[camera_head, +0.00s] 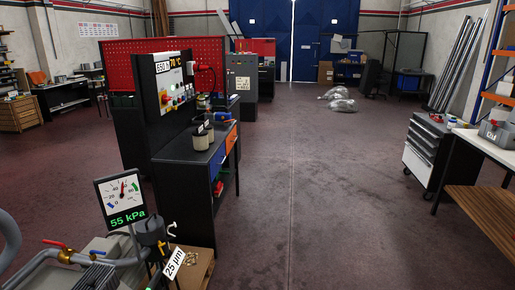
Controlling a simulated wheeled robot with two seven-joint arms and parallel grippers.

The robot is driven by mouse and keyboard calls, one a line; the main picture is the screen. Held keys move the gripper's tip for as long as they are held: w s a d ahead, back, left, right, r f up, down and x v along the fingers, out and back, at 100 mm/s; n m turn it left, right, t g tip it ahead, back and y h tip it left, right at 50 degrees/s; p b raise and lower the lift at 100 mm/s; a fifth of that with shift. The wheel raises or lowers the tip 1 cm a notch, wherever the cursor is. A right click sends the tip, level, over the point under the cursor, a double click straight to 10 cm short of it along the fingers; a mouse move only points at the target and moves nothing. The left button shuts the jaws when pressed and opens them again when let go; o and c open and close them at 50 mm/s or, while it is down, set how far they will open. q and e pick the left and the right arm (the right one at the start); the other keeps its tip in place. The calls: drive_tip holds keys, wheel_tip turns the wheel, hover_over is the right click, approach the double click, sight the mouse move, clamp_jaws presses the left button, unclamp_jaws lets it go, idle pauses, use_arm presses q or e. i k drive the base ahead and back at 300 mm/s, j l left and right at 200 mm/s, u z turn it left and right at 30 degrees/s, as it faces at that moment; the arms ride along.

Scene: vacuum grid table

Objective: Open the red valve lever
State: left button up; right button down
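The red valve lever (54,243) is at the lower left, on top of a brass valve body (68,256). The valve sits in a grey pipe (35,268) that runs up from the lower left corner. The lever looks to lie roughly along the pipe, though it is small in this view. A small blue lever (97,252) sits just right of it. A gauge panel (123,200) above reads 55 kPa. Neither of my grippers is in view, and nothing touches the lever.
A tag reading 25 µm (174,263) and a dark cylindrical part (150,232) stand right of the valve. Behind is a dark workbench (190,165) with a control panel (176,82). The floor (330,210) in the middle is clear.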

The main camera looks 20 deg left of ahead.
sight(44, 240)
drive_tip(key=i+u, duration=0.75)
drive_tip(key=u, duration=0.2)
drive_tip(key=i+l+u, duration=0.25)
drive_tip(key=u, duration=0.25)
drive_tip(key=i+l+u, duration=0.6)
drive_tip(key=l+u, duration=0.35)
drive_tip(key=i+l+u, duration=0.2)
drive_tip(key=l+u, duration=0.3)
drive_tip(key=i+l+u, duration=0.15)
drive_tip(key=u, duration=0.3)
drive_tip(key=i+l+u, duration=0.2)
drive_tip(key=u, duration=0.2)
drive_tip(key=i+l+u, duration=0.15)
drive_tip(key=l+u, duration=0.15)
drive_tip(key=u, duration=0.15)
drive_tip(key=l+u, duration=0.4)
drive_tip(key=i+j, duration=0.05)
